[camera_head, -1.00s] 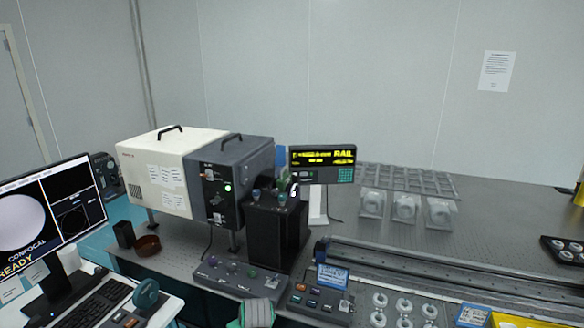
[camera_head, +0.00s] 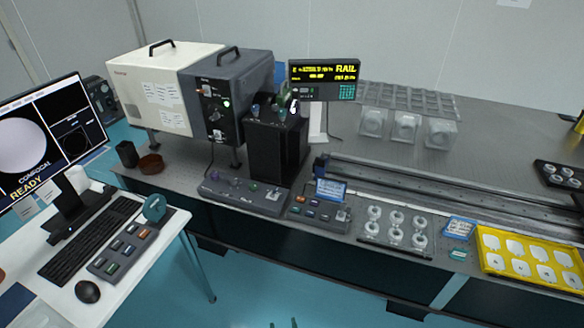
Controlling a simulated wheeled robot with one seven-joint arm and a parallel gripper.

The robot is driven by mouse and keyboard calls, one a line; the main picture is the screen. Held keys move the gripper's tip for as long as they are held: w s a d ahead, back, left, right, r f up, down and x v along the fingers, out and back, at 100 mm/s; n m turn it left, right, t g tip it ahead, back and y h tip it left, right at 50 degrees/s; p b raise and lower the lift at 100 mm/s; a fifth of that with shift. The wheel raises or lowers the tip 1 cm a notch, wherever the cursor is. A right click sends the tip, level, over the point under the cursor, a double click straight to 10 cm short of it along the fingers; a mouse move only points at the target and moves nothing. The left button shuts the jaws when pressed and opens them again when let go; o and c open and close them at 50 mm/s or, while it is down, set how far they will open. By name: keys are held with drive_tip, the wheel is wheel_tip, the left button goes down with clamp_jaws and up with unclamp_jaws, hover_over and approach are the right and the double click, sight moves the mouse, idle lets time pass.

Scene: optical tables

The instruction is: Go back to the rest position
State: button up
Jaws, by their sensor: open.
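My gripper (camera_head: 283,323) shows only as two small dark fingertips at the bottom edge of the head view. The tips stand apart with blue floor between them, so it is open, and nothing shows between them. The rest of the gripper and my arm are out of the picture. The tips appear in front of the optical table (camera_head: 330,262), over open floor, and touch nothing that I can see.
A white-and-grey instrument box (camera_head: 150,90) and a black block (camera_head: 275,150) stand on the table. A rail (camera_head: 440,184) runs right, behind a yellow tray (camera_head: 530,258). A white desk (camera_head: 130,295) with keyboard and monitor is at left. Blue floor (camera_head: 240,300) is clear between.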

drive_tip(key=s+d+r+m+t, duration=0.1)
drive_tip(key=s+r, duration=0.3)
drive_tip(key=s, duration=0.4)
drive_tip(key=s+d+r+m+t, duration=0.1)
drive_tip(key=s+r, duration=0.2)
drive_tip(key=s, duration=0.5)
drive_tip(key=s+r+m+t+h, duration=0.1)
drive_tip(key=s+r+t, duration=0.1)
drive_tip(key=s+r, duration=0.8)
wheel_tip(320, 180, up, 3)
drive_tip(key=shift+d+f+t, duration=0.15)
drive_tip(key=shift+d+t, duration=0.15)
drive_tip(key=shift+d, duration=0.05)
drive_tip(key=shift+w, duration=0.15)
drive_tip(key=shift+a, duration=0.1)
